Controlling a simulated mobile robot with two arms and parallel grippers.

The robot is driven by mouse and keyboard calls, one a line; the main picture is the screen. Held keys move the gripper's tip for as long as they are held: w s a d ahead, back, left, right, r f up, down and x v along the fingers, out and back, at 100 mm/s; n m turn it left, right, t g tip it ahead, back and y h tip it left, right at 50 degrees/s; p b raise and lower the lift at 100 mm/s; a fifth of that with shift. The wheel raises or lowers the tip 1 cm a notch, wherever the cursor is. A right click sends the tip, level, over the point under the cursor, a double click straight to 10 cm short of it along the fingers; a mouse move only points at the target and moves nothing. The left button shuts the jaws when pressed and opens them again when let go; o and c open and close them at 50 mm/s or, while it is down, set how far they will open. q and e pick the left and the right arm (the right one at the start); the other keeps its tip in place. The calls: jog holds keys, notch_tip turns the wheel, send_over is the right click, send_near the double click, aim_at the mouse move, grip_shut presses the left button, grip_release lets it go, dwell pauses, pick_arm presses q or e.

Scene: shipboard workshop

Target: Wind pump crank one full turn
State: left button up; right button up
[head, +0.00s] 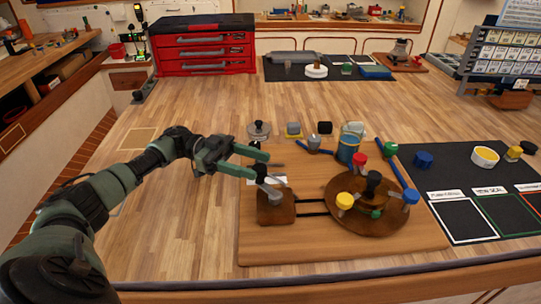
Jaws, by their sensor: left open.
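The pump crank (270,192) is a grey lever on a small square wooden block (276,212), on the left of a wooden board. Its far end rises toward my left gripper (262,165). The gripper is open, its two green fingers pointing right, at or just above that end. The fingers partly hide it, and I cannot tell whether they touch it. Two dark rods join the block to a round brown turntable (340,222) with red, blue, yellow and green knobs and a dark centre post. My right gripper is not in view.
Small parts and a blue-banded cup (347,150) stand behind the turntable. A dark mat (440,172) with labelled outlines lies right. A red toolbox (203,45) stands at the back left. The bench left of the board is mostly clear.

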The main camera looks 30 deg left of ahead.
aim_at(267, 184)
pick_arm(q)
jog(key=shift+s+d+r+n+t+p, duration=0.15)
jog(key=shift+s+d+n+t+p, duration=0.15)
jog(key=shift+n+t+p, duration=0.15)
jog(key=shift+s+a+f+n+t+y+p, duration=0.2)
jog(key=shift+s+a+n+t+y+p, duration=0.15)
jog(key=shift+n+t+p, duration=0.45)
jog(key=shift+s+a+f+n+t+y+p, duration=0.15)
jog(key=shift+s+a+n+t+y+p, duration=0.25)
jog(key=shift+t, duration=0.7)
jog(key=shift+s+a+f+n+t+y+p, duration=0.2)
jog(key=shift+a+n+t+y+p, duration=0.35)
jog(key=shift+t, duration=0.4)
jog(key=p+x, duration=0.2)
jog(key=x, duration=0.5)
jog(key=shift+r+p, duration=0.1)
jog(key=shift+p, duration=0.3)
jog(key=shift+w+d, duration=0.25)
jog(key=shift+d, duration=0.15)
jog(key=shift+f, duration=0.2)
grip_shut()
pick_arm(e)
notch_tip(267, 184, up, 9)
